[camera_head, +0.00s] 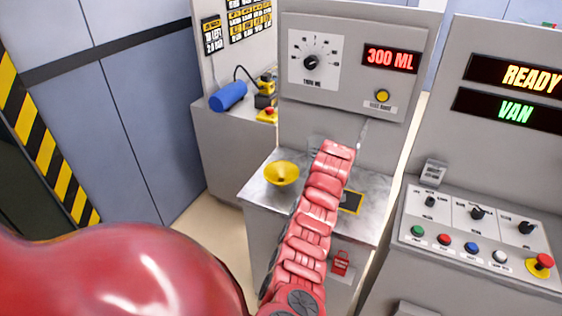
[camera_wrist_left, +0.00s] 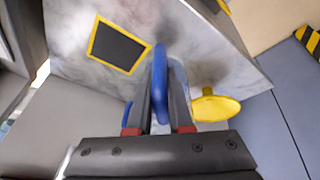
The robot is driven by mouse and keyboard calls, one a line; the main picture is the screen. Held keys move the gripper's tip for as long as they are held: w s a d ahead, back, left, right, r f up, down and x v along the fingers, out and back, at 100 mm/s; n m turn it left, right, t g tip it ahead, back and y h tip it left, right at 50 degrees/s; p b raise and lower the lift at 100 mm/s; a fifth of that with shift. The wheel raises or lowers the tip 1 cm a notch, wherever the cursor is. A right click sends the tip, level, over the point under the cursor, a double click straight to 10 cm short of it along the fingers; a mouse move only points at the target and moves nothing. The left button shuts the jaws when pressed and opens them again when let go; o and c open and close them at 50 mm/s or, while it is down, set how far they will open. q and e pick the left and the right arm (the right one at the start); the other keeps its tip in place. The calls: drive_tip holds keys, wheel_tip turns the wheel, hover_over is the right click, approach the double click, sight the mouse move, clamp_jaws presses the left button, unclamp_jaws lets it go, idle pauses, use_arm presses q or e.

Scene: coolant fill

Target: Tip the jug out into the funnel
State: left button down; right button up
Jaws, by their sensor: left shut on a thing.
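The yellow funnel (camera_head: 282,173) sits on the left part of the metal bench top. In the left wrist view the funnel (camera_wrist_left: 216,107) is just right of my left gripper (camera_wrist_left: 160,88). My left gripper is shut on a narrow blue part, seemingly the handle of the jug (camera_wrist_left: 160,60). The jug's body is mostly hidden, so its tilt and level cannot be told. In the head view my red arm covers the gripper and most of the jug. My right gripper is not in view.
A yellow-bordered black square (camera_head: 351,203) marks the bench top (camera_head: 262,191). Behind stands a panel with a dial (camera_head: 311,62), a "300 ML" display (camera_head: 390,59) and a yellow button (camera_head: 382,96). A control console (camera_head: 480,232) stands right, its displays above reading READY and VAN.

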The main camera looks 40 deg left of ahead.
use_arm(q)
drive_tip(key=shift+w+a+f+n+g+p, duration=0.15)
drive_tip(key=shift+a+n+g+p, duration=0.1)
drive_tip(key=shift+a+n, duration=0.3)
drive_tip(key=shift+w+a+f+n+g+p, duration=0.1)
drive_tip(key=shift+w+a+n+g+p, duration=0.1)
drive_tip(key=shift+a+n, duration=0.3)
drive_tip(key=shift+a+f+n+g+y+p, duration=0.25)
drive_tip(key=shift+a+f+n+y+p, duration=0.15)
drive_tip(key=shift+n, duration=0.15)
drive_tip(key=shift+s+f, duration=0.2)
drive_tip(key=shift+s+d+f+n+g+p, duration=0.4)
drive_tip(key=shift+s+d+n+g+p, duration=0.15)
drive_tip(key=shift+d+n+p, duration=0.3)
